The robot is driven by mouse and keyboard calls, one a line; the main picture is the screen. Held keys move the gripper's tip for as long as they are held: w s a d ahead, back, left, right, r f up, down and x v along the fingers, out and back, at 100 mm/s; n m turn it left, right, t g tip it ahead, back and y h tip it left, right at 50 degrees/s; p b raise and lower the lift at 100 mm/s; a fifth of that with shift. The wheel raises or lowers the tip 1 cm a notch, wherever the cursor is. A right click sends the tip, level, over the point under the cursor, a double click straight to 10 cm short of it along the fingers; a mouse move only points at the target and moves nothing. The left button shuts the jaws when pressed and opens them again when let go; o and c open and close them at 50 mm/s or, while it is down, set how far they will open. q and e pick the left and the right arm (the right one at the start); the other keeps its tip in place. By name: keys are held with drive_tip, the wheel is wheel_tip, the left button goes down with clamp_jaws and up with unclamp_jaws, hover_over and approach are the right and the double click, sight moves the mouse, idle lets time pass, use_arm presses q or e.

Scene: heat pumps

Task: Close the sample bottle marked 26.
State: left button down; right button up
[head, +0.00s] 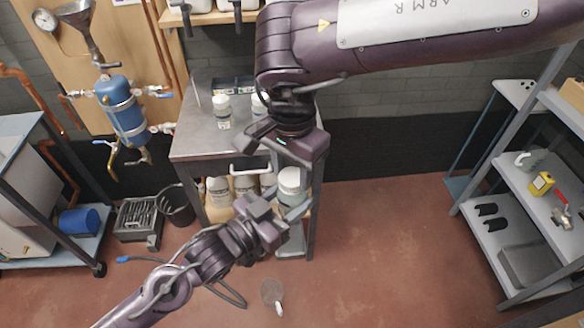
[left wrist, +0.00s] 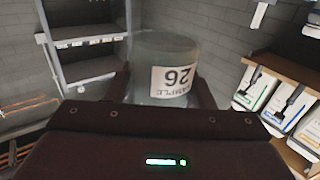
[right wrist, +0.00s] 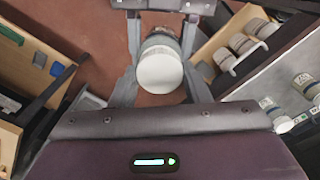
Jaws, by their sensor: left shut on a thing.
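The sample bottle marked 26 (left wrist: 166,60) is clear, with a white label. In the left wrist view its label reads upside down. My left gripper (head: 282,214) is shut on it; the fingers lie on both sides of the bottle. In the head view the white bottle top (head: 291,177) shows just above the left gripper. My right gripper (head: 290,148) is above it, with its fingers spread. In the right wrist view a round white top (right wrist: 160,68) lies between the right fingers, with narrow gaps beside it. I cannot tell whether it is a separate cap.
A metal table (head: 197,135) behind holds white bottles (head: 222,110), and more stand on its lower shelf. A shelf rack (head: 515,195) is at the right. A blue tank with pipes (head: 124,108) is at the left. The red floor is mostly clear.

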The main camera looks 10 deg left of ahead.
drive_tip(key=shift+c, duration=1)
drive_tip(key=m, duration=0.4)
drive_tip(key=shift+a+m, duration=0.1)
drive_tip(key=shift+m, duration=0.2)
drive_tip(key=m, duration=0.2)
drive_tip(key=shift+m, duration=0.3)
drive_tip(key=m, duration=0.4)
drive_tip(key=shift+m, duration=0.4)
drive_tip(key=m, duration=2.2)
drive_tip(key=shift+m, duration=0.4)
drive_tip(key=m, duration=0.6)
drive_tip(key=shift+w, duration=0.1)
drive_tip(key=m, duration=0.6)
drive_tip(key=o, duration=1.1)
drive_tip(key=shift+f, duration=0.1)
